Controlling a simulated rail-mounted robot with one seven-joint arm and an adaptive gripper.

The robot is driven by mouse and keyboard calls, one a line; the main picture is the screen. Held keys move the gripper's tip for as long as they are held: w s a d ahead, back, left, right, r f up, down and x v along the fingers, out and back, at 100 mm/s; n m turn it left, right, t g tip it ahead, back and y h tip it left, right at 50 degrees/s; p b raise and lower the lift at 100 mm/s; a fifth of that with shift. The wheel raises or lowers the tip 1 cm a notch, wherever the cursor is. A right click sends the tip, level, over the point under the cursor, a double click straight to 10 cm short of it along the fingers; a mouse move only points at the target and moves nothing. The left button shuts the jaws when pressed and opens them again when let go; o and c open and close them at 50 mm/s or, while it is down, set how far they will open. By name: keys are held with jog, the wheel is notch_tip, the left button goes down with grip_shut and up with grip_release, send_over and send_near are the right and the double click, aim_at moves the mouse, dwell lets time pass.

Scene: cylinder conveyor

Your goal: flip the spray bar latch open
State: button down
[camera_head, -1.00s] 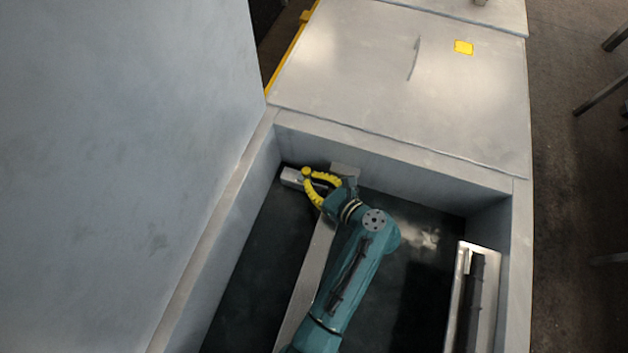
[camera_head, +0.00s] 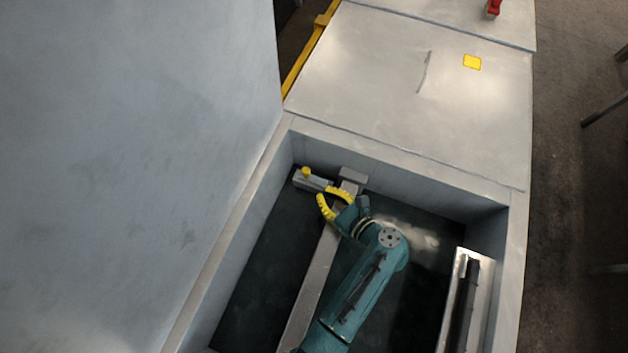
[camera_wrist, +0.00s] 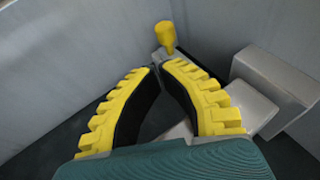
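A small yellow knob (camera_head: 306,173) stands on a grey block (camera_head: 312,182) at the far left corner of the sunken bay; I take it for the latch. In the wrist view the knob (camera_wrist: 166,38) is upright, just beyond my fingertips and apart from them. My gripper (camera_head: 323,194), with yellow ribbed fingers, is just right of the knob and nearer the camera. In the wrist view the fingertips (camera_wrist: 158,70) come together with nothing seen between them. The block's lower part is partly hidden behind the fingers.
A long grey bar (camera_head: 312,285) runs along the bay under my arm, with a grey box (camera_head: 352,176) at its far end. Bay walls (camera_head: 400,165) close in behind and left. A metal tray with a dark rod (camera_head: 468,300) is at the right.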

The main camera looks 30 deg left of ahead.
jog(key=p+v, duration=0.1)
jog(key=v, duration=0.6)
jog(key=shift+d+r, duration=0.1)
jog(key=shift+d, duration=0.1)
